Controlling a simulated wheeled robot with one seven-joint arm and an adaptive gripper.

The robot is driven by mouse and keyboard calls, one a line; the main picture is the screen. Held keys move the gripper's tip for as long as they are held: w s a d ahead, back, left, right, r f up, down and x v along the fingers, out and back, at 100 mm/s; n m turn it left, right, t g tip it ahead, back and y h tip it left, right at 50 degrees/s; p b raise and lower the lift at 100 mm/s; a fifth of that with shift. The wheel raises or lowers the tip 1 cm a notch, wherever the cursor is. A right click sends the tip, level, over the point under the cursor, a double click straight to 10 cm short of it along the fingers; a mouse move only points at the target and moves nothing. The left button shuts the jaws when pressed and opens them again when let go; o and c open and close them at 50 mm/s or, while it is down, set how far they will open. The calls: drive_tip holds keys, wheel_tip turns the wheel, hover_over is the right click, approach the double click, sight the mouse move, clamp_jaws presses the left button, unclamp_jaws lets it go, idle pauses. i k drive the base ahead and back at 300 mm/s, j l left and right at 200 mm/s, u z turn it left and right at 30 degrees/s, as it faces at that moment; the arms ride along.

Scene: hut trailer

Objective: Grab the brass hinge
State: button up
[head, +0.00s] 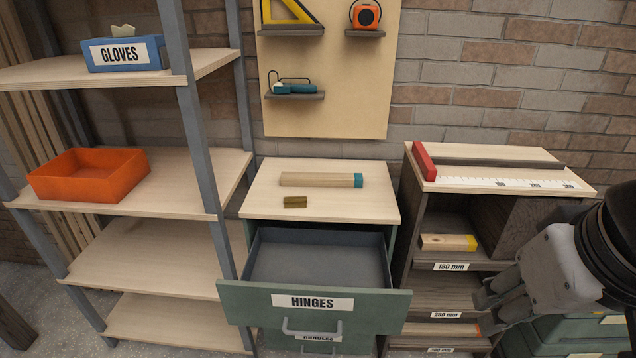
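A small brass hinge (295,202) lies on the light wooden top of the drawer cabinet (268,180), near its front left. A wooden rod with a teal end (322,180) lies just behind it. My gripper (485,312) is at the lower right, in front of the shelf unit, well apart from the hinge. Its fingers point left, and whether they are open or shut is unclear. The drawer labelled HINGES (313,303) is pulled open below the cabinet top, and its visible inside looks empty.
A shelf rack (190,185) stands at left with an orange tray (88,173) and a blue GLOVES box (124,54). At right, a shelf unit (500,153) carries a ruler (505,183) with a red stop. A pegboard (325,115) hangs behind. The open drawer juts forward.

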sight(300, 201)
drive_tip(key=i+j+u, duration=0.1)
drive_tip(key=i+u, duration=0.15)
drive_tip(key=i, duration=0.2)
drive_tip(key=i+u, duration=0.25)
drive_tip(key=i, duration=0.2)
